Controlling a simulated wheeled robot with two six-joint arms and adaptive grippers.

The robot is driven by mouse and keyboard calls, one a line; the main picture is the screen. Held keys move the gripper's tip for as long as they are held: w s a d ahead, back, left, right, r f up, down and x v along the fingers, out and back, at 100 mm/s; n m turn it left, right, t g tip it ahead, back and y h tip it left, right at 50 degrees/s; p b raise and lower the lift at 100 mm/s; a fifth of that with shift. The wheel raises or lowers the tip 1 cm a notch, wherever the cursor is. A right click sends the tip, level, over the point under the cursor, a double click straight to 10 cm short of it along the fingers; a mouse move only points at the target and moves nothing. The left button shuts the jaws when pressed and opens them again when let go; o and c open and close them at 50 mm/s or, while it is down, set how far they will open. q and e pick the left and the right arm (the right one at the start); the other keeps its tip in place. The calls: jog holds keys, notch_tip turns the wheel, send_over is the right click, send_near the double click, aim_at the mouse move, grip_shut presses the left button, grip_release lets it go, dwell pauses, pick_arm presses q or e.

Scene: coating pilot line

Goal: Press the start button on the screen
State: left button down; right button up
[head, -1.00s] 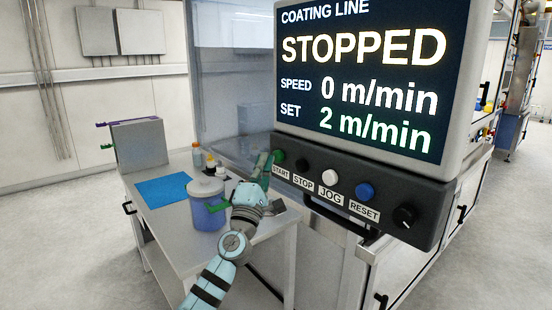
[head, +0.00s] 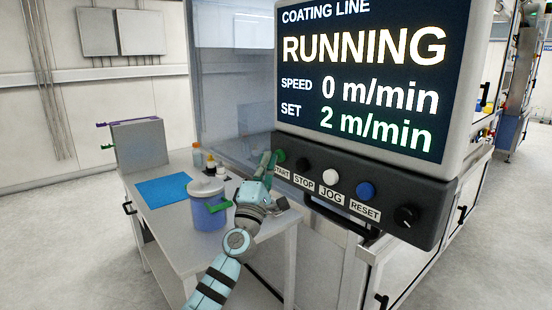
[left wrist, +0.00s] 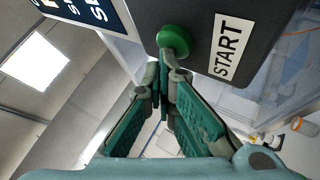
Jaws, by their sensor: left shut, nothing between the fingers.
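The green start button (head: 281,155) is at the left end of the dark control panel, above the START label. The button is large in the left wrist view (left wrist: 174,40), with the START label (left wrist: 231,46) to its right. My left gripper (head: 269,161) is shut and empty, its fingertips at the button. In the left wrist view the closed fingertips (left wrist: 165,68) overlap the button's lower edge; I cannot tell whether they touch it. The screen (head: 365,75) reads RUNNING, speed 0 m/min, set 2 m/min. My right gripper is not in view.
Right of the start button are a black stop button (head: 303,165), a white jog button (head: 331,176), a blue reset button (head: 364,191) and a black knob (head: 405,215). Below my left arm, a bench (head: 160,225) holds a lidded blue container (head: 207,213), a blue sheet (head: 163,189) and small bottles.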

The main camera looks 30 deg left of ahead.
pick_arm(q)
jog(key=shift+s, duration=0.1)
jog(key=shift+s+a+p, duration=0.25)
jog(key=shift+s+p, duration=0.35)
jog(key=shift+s, duration=0.2)
jog(key=s+p, duration=0.1)
jog(key=s, duration=0.1)
jog(key=s+a+p, duration=0.1)
jog(key=s, duration=0.1)
jog(key=shift+s+a, duration=0.2)
jog(key=shift+s, duration=0.2)
dwell(0.6)
